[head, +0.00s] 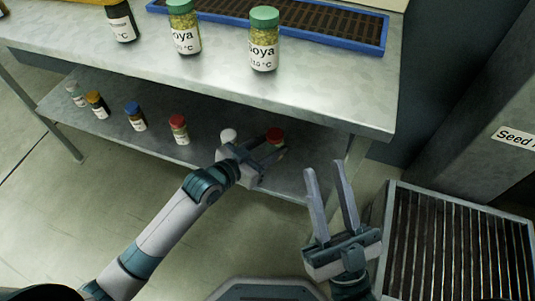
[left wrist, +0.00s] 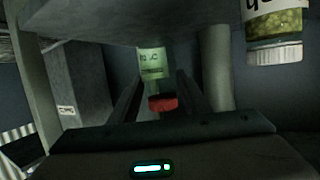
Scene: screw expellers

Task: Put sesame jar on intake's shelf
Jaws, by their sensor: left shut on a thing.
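My left gripper (head: 268,154) reaches under the tabletop to the lower shelf and is shut on a red-lidded jar (head: 275,135). In the left wrist view the jar appears upside down, with its red lid (left wrist: 162,102) between the fingers and a pale label (left wrist: 152,62) too blurred to read. I cannot tell from its label whether it is the sesame jar. My right gripper (head: 327,167) is open and empty, in front of the table. A grey housing (head: 470,110) at the right bears a cut-off sign reading "Seed" (head: 515,136). Which part is the intake's shelf is unclear.
The lower shelf (head: 215,118) holds several other jars, including a white-lidded one (head: 228,135) close by the left gripper. Two Soya jars (head: 264,45) stand on the steel tabletop (head: 330,95) above. A slatted grate (head: 460,245) lies at the lower right.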

